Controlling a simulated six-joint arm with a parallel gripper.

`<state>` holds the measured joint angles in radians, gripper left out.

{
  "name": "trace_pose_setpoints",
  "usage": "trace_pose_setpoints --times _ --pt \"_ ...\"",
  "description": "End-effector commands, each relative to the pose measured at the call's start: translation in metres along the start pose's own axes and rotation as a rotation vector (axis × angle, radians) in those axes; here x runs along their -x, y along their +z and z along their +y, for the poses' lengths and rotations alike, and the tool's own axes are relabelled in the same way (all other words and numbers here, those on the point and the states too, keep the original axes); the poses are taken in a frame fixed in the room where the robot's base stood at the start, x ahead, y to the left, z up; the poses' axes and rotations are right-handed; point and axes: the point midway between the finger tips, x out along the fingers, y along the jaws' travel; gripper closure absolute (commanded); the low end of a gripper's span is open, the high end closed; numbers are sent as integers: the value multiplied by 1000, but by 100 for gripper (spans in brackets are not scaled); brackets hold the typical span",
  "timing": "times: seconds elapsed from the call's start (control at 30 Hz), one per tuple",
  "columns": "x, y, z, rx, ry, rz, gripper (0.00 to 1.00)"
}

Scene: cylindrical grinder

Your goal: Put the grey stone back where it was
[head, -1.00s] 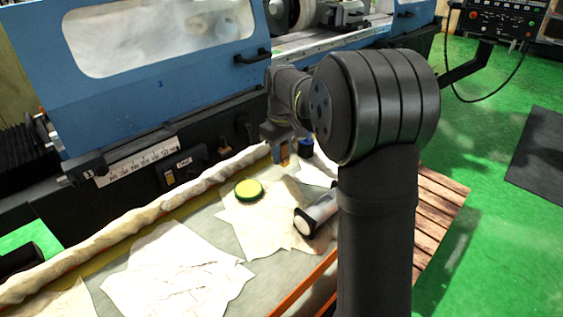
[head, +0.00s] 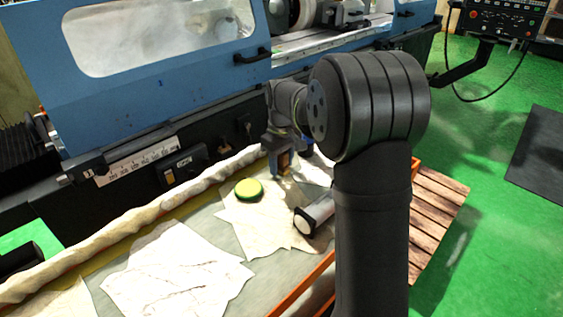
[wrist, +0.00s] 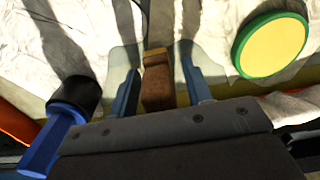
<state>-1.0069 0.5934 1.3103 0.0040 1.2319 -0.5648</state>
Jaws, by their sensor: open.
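My gripper (wrist: 160,88) is open, its two blue-grey fingers apart on either side of a brown block (wrist: 157,84) with a yellowish end. I cannot tell whether the fingers touch the block. In the head view my gripper (head: 281,167) is low over the far end of the bench, partly hidden by my own arm. I cannot make out a clearly grey stone in either view, and cannot tell whether the brown block is it.
A yellow disc with a green rim (wrist: 270,45) lies right of the fingers in the wrist view. A blue tool with a black head (wrist: 70,115) is on the left. A white and black cylinder (head: 314,215) lies on the paper. The blue grinder (head: 160,75) stands behind.

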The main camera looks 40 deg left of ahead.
Motion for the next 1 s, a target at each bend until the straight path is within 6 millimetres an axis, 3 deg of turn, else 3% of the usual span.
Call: trace_pose_setpoints --times 0.17,0.6,0.8,1.0 --pt "18 -1 0 0 3 4 55" --pt "105 0 0 0 1 2 55" --pt "121 0 0 0 0 0 55" --pt "123 0 0 0 0 -1 55"
